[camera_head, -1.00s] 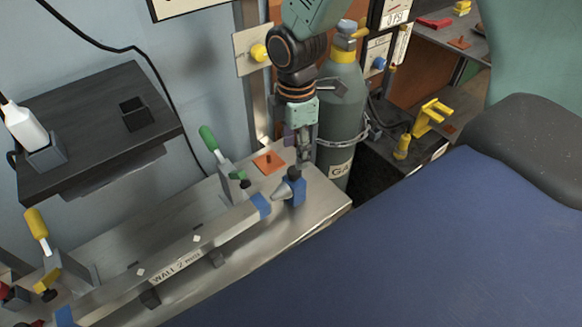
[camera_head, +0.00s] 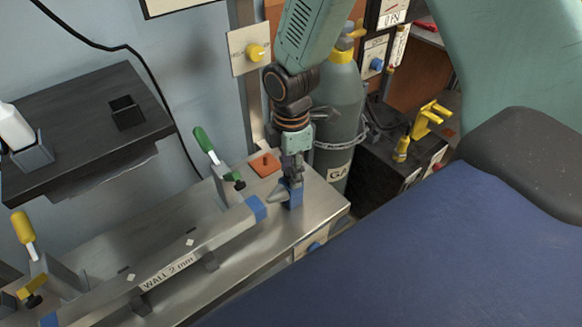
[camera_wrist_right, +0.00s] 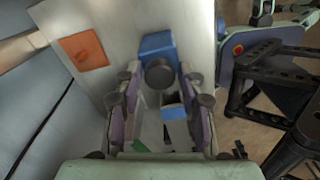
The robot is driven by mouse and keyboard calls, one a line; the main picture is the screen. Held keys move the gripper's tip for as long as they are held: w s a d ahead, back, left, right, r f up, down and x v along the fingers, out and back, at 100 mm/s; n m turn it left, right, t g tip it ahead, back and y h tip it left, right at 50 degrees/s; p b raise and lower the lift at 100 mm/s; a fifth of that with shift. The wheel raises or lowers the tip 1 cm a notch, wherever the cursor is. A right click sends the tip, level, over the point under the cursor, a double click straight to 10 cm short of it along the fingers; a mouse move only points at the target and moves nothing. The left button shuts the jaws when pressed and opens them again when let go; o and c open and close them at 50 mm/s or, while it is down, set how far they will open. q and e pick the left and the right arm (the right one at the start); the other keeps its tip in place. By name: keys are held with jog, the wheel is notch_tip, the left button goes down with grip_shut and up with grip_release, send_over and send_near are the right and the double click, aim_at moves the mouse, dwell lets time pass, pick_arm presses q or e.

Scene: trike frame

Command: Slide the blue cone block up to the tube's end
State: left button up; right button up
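The blue cone block (camera_head: 295,197) stands on the metal bench, its grey cone pointing left at the tube. The grey tube (camera_head: 215,238), labelled "WALL 2 mm", has a blue band (camera_head: 257,208) at its near end; the cone tip is close to that end, and I cannot tell whether they touch. My right gripper (camera_head: 291,180) is down at the block's top. In the right wrist view its fingers (camera_wrist_right: 160,95) are apart, with the block's dark round knob (camera_wrist_right: 160,72) between the tips and blue block body (camera_wrist_right: 155,44) beyond. My left gripper is not in view.
A green-handled clamp (camera_head: 206,142) and a yellow-handled clamp (camera_head: 24,228) stand along the tube. An orange plate (camera_head: 264,164) lies behind the block. A gas cylinder (camera_head: 338,110) stands behind the arm. A dark shelf (camera_head: 80,120) is at the left. Bare bench lies in front of the tube.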

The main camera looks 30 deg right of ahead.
grip_shut()
